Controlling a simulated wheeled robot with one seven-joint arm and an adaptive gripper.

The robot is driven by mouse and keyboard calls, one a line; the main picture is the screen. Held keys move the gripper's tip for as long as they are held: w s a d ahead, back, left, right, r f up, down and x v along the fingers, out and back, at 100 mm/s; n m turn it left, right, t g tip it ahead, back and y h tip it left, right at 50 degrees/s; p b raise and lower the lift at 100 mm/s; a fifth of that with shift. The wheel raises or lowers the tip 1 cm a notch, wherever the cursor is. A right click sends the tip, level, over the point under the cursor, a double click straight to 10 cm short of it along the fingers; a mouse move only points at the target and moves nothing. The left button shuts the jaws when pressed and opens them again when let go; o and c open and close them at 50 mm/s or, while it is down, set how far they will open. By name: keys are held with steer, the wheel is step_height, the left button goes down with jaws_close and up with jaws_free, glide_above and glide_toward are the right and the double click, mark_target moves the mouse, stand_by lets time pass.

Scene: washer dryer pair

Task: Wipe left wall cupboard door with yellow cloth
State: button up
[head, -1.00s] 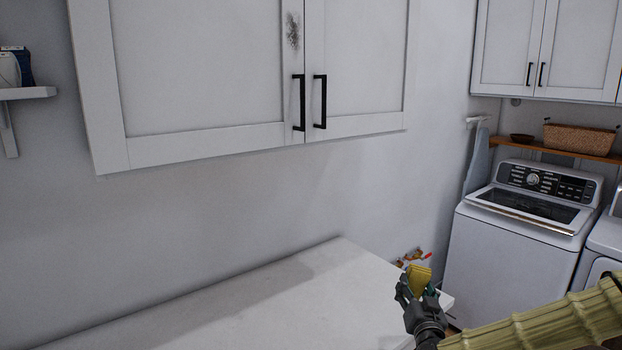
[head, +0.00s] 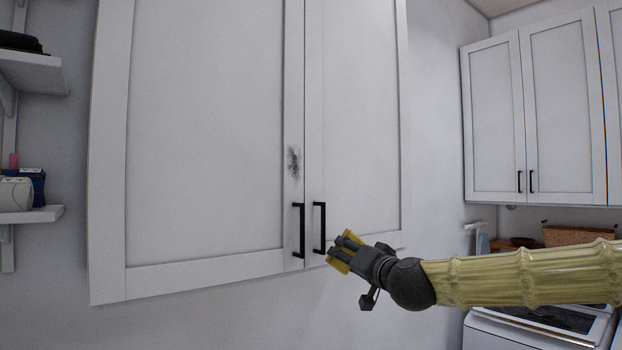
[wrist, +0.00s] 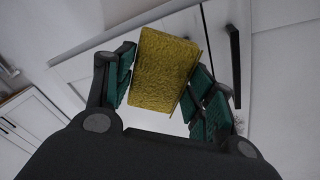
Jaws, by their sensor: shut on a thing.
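The left wall cupboard door (head: 205,130) is white with a recessed panel and a black bar handle (head: 298,230). A dark grey smudge (head: 293,162) marks its right-hand frame, just above the handle. My gripper (head: 343,250) is shut on the yellow cloth (head: 337,265), right of the handles and lower than the smudge. In the wrist view the yellow cloth (wrist: 163,70) sits between the green-padded fingers as a folded block. From the head view I cannot tell how far the cloth is from the doors.
The right cupboard door (head: 352,110) has its own black handle (head: 319,228) close beside the left one. Wall shelves (head: 35,215) with items stand at the left. More cupboards (head: 535,110), a basket (head: 580,235) and a washer (head: 540,322) are at the right.

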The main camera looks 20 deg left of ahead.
mark_target(302, 170)
steer(key=s+a+r+n+g+y+p, duration=0.1)
steer(key=s+a+r+g+y, duration=0.15)
steer(key=s+r, duration=0.45)
steer(key=s+a+r+n+g+y, duration=0.15)
steer(key=a+r, duration=0.25)
steer(key=r, duration=0.7)
steer(key=shift+m, duration=0.35)
steer(key=shift+p+x, duration=0.7)
steer(key=shift+x, duration=2.35)
steer(key=shift+w+a+r, duration=0.1)
steer(key=shift+w+a, duration=0.2)
steer(key=shift+a, duration=0.5)
steer(key=shift+d, duration=0.1)
steer(key=shift+w+d, duration=0.95)
steer(key=shift+w, duration=0.2)
steer(key=shift+w+d, duration=0.45)
steer(key=shift+w, duration=0.25)
steer(key=shift+w+d, duration=0.45)
steer(key=shift+w, duration=0.2)
steer(key=shift+r+p, duration=0.7)
steer(key=shift+r, duration=0.35)
steer(key=shift+s+a+f, duration=0.1)
steer(key=shift+s+a, duration=0.05)
